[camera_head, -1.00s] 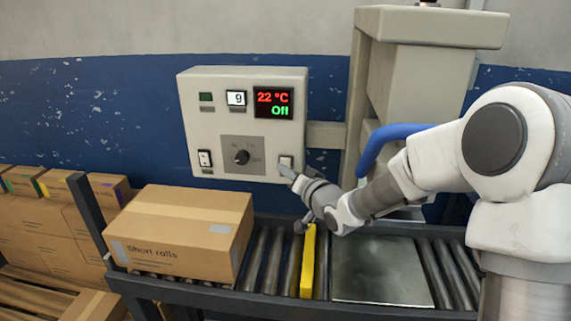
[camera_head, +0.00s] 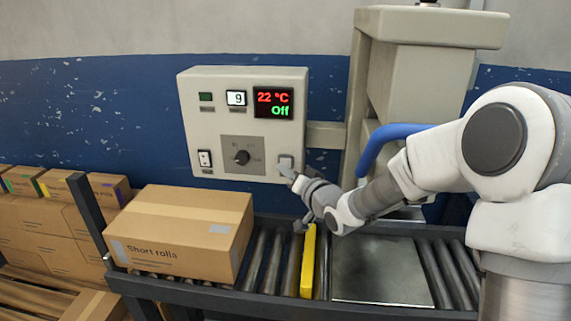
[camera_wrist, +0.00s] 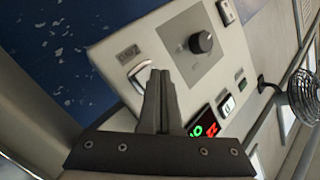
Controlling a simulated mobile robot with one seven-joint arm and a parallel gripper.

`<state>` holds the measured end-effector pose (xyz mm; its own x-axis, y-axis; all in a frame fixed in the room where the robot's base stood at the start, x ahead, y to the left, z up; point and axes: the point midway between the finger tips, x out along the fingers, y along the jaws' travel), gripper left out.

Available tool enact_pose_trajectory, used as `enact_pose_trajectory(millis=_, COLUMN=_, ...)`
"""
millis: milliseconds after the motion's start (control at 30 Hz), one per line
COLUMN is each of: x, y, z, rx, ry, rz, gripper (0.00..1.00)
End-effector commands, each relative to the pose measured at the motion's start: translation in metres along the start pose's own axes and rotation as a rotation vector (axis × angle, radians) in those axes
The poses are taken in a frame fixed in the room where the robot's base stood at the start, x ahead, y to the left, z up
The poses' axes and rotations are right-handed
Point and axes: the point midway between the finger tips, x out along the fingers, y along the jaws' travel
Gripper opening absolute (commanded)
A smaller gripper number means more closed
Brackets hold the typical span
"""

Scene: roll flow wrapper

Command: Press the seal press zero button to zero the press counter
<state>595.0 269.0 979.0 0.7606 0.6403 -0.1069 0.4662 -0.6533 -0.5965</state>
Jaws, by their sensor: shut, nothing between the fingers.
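The pale control panel (camera_head: 217,128) is on the wall behind the conveyor. Its counter window (camera_head: 236,98) reads 9. In the wrist view my closed fingers (camera_wrist: 160,76) overlap part of the button. I cannot tell whether they touch it.
The panel also has a red and green display (camera_head: 273,103) reading 22 °C and Off, a dial (camera_head: 241,157), a rocker switch (camera_head: 204,158) and a green lamp (camera_head: 206,97). A box (camera_head: 180,232) and a yellow bar (camera_head: 308,262) are on the conveyor below. A blue curved handle (camera_head: 375,148) is near my arm.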

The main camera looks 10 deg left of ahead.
Motion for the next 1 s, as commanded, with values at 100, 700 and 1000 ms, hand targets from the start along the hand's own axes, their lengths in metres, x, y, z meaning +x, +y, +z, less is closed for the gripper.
enact_pose_trajectory(millis=100, x=0.0020, y=0.0013, z=-0.0010, rx=0.000, ry=0.000, rz=0.000, gripper=0.00)
enact_pose_trajectory(millis=700, x=0.0072, y=0.0040, z=-0.0039, rx=0.000, ry=0.000, rz=0.000, gripper=0.00)
enact_pose_trajectory(millis=1000, x=0.0100, y=0.0054, z=-0.0054, rx=0.000, ry=0.000, rz=0.000, gripper=0.00)
